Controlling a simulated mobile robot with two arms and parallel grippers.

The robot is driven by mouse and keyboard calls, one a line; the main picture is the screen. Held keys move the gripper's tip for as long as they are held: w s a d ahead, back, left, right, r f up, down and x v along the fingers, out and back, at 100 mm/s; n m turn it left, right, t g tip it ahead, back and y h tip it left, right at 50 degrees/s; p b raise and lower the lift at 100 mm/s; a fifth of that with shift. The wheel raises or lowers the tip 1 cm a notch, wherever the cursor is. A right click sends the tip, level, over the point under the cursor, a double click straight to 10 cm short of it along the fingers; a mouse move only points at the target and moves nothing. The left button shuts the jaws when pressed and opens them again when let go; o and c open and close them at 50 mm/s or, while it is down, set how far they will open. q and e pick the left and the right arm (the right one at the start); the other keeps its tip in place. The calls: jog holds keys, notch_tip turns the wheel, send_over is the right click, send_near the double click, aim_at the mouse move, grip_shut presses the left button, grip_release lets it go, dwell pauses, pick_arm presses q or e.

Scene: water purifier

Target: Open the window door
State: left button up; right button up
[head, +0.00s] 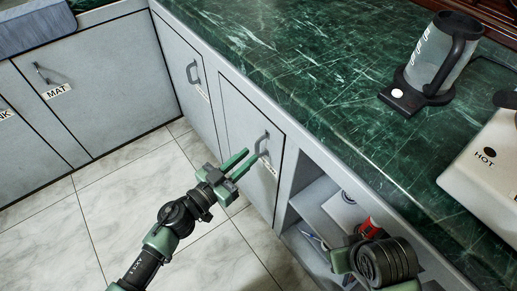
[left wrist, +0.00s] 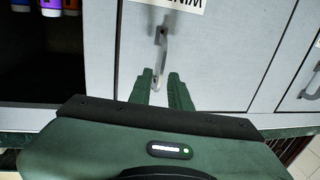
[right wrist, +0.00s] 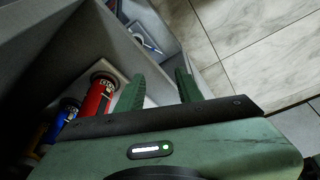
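The window door (head: 245,130) is a grey cabinet door under the counter, and it looks closed. Its label, partly cut off, reads "WIN" in the left wrist view (left wrist: 190,3). Its grey bar handle (head: 263,141) also shows in the left wrist view (left wrist: 162,45). My left gripper (head: 253,153) is open at the handle; in the left wrist view the handle's near end appears between the fingertips. Whether the fingers touch it I cannot tell. My right gripper (right wrist: 156,82) is open and empty by the open shelf. Its fingers are mostly hidden in the head view.
The open shelf (head: 318,205) right of the door holds a red can (right wrist: 97,98) and other coloured cans. Other closed doors (head: 190,75) stand left and at the back. A kettle (head: 440,55) and a white "HOT" unit (head: 485,165) stand on the green counter. The tiled floor is clear.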

aim_at(257, 149)
pick_arm(q)
jog(key=x, duration=0.5)
jog(key=shift+c, duration=0.3)
grip_shut()
jog(key=shift+a, duration=0.1)
dwell(1.0)
